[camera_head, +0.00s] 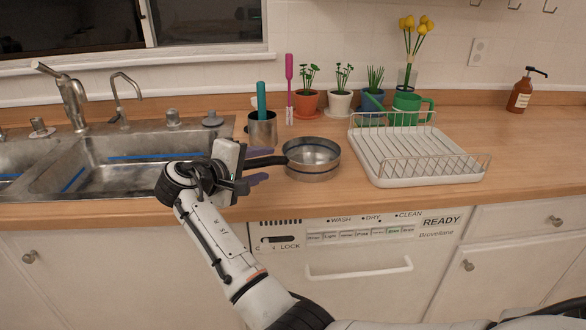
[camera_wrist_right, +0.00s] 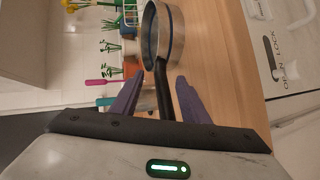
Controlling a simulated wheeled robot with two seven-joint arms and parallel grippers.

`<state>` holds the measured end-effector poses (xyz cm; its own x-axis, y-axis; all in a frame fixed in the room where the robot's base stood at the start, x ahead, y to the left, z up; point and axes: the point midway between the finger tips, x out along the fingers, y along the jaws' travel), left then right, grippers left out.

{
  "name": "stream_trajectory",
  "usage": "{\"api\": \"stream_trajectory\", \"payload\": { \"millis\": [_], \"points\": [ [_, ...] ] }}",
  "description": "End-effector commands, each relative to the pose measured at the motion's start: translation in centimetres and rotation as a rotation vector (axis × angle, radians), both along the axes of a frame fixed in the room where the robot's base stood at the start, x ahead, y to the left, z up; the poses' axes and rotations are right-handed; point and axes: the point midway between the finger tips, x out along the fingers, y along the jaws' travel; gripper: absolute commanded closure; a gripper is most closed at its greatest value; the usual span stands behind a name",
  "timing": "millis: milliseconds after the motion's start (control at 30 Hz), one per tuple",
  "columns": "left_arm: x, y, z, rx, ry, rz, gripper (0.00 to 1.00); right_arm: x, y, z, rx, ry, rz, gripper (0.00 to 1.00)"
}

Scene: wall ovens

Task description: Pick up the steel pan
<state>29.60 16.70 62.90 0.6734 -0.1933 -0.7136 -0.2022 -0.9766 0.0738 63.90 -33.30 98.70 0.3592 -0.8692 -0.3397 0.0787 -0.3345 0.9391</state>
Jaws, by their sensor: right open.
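The steel pan (camera_head: 312,158) sits on the wooden counter, right of the sink, with its dark handle (camera_head: 264,161) pointing left. My right gripper (camera_head: 262,166) is at the handle, its purple fingers apart. In the right wrist view the pan (camera_wrist_right: 166,35) is ahead and its black handle (camera_wrist_right: 163,90) runs between the two open fingers of the gripper (camera_wrist_right: 157,98), with gaps visible on both sides. My left gripper is not in view.
A steel cup (camera_head: 262,131) with utensils stands behind the handle. A white dish rack (camera_head: 415,155) is right of the pan. Potted plants (camera_head: 307,103) and a green watering can (camera_head: 405,108) line the back. The sink (camera_head: 125,165) is at left; a dishwasher (camera_head: 350,260) is below the counter.

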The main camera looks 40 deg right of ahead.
Motion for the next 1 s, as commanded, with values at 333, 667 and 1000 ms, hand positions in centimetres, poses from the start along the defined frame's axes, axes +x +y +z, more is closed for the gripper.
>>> {"api": "stream_trajectory", "payload": {
  "millis": [333,667,1000],
  "points": [
    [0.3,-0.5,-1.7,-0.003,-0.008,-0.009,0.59,0.6,-3.3,-1.7,-0.001,-0.002,0.0,0.59],
    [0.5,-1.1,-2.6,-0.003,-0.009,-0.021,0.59,1.5,-6.0,-2.2,-0.001,-0.001,0.003,0.59],
    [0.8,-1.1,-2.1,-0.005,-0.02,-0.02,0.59,1.5,-5.9,-2.2,0.0,0.0,0.003,0.99]
  ]
}}
